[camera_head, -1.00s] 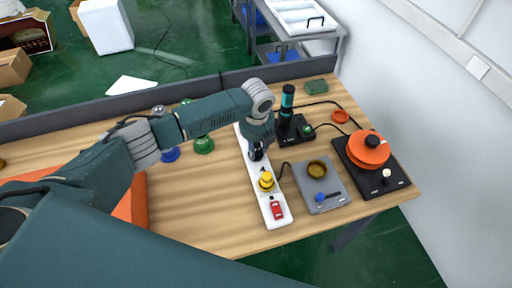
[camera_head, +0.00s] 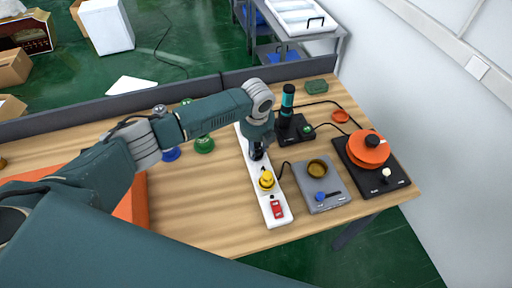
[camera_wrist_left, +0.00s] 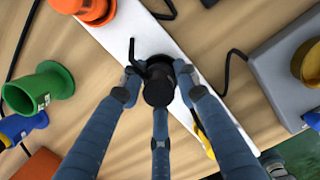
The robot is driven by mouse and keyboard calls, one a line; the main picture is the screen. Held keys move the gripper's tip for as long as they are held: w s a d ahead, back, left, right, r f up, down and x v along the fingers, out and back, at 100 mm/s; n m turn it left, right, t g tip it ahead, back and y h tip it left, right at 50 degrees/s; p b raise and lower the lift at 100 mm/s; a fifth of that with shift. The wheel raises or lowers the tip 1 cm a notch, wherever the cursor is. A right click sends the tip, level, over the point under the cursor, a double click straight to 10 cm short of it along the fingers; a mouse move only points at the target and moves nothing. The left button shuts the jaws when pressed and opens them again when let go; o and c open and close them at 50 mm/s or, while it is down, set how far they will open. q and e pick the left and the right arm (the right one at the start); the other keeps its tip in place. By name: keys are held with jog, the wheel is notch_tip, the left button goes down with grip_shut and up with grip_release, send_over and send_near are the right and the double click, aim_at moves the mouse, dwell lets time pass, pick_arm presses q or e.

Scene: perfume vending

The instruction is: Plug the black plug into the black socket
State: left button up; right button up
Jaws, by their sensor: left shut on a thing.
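The black plug (camera_wrist_left: 158,88) is between the fingers of my left gripper (camera_wrist_left: 157,82), over the white power strip (camera_wrist_left: 133,32). The fingers are shut on it. In the head view my left gripper (camera_head: 257,152) is low over the middle of the white strip (camera_head: 284,215), just behind the yellow plug (camera_head: 266,181). The black socket is hidden under the plug and fingers, and I cannot tell whether the plug sits in it. My right gripper is out of view.
A red switch (camera_head: 277,208) is at the strip's near end. A grey device (camera_head: 335,190) and a black device with an orange top (camera_head: 368,150) stand to the right. A green plug (camera_head: 204,145) and a blue plug (camera_head: 170,154) stand left. Bare table lies front left of the strip.

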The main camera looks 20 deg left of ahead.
pick_arm(q)
jog(key=shift+s+f, duration=0.35)
jog(key=shift+f, duration=0.1)
jog(key=o, duration=1.1)
jog(key=shift+o, duration=1)
jog(key=shift+w, duration=0.2)
jog(key=shift+w+r, duration=0.1)
jog(key=o, duration=0.5)
jog(key=shift+o, duration=0.2)
